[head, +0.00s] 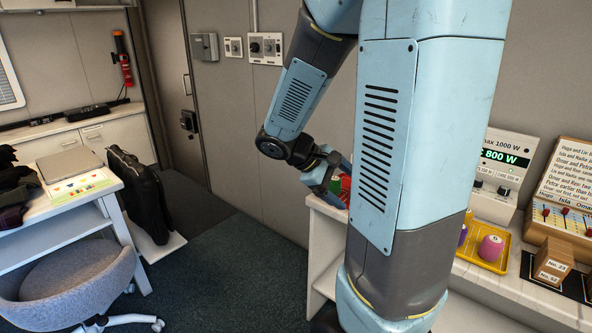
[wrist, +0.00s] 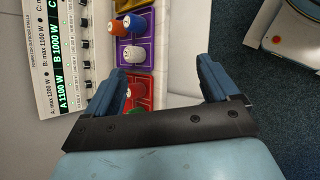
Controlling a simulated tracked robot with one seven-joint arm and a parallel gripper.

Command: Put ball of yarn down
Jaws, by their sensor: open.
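No ball of yarn can be made out in either view. In the head view my gripper (head: 332,176) is small and partly hidden behind my own arm, at the far left end of the counter (head: 325,235). A red tray (wrist: 143,88) with red and green pieces lies close beside the left finger in the wrist view, partly covered by it.
In the wrist view a purple tray (wrist: 146,52) holds several capped pieces beside a panel with lit readouts (wrist: 62,70). In the head view a yellow tray (head: 482,262) holds a pink piece (head: 491,248). A desk (head: 60,225), chair (head: 70,285) and black bag (head: 140,195) stand left; dark floor between is clear.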

